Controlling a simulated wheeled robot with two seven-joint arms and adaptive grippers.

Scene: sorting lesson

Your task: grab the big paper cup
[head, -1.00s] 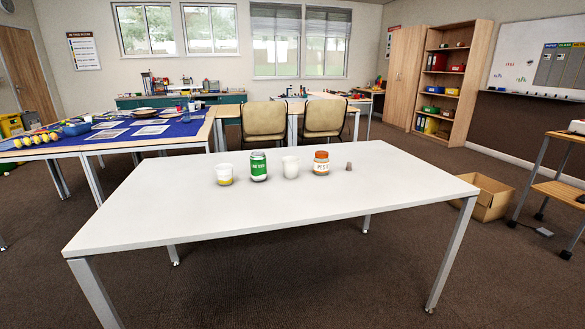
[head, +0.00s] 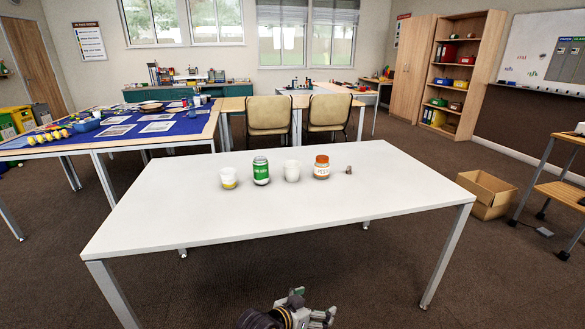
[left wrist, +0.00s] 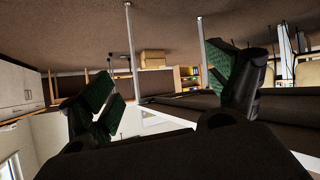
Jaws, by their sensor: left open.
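A plain white cup (head: 291,171) stands upright on the white table (head: 200,220), between a green-labelled jar (head: 261,171) and an orange-lidded jar (head: 322,167). My left gripper (head: 318,315) shows at the bottom of the head view, in front of the table's near edge and well away from the cups. In the left wrist view its two fingers (left wrist: 170,92) are spread, with nothing between them; no cup can be made out there. My right gripper is out of view.
A small brown object (head: 349,170) lies right of the orange-lidded jar. The front of the white table is clear. A cardboard box (head: 487,194) stands on the floor at the right. A blue-covered table (head: 180,128) and two chairs (head: 270,115) stand behind.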

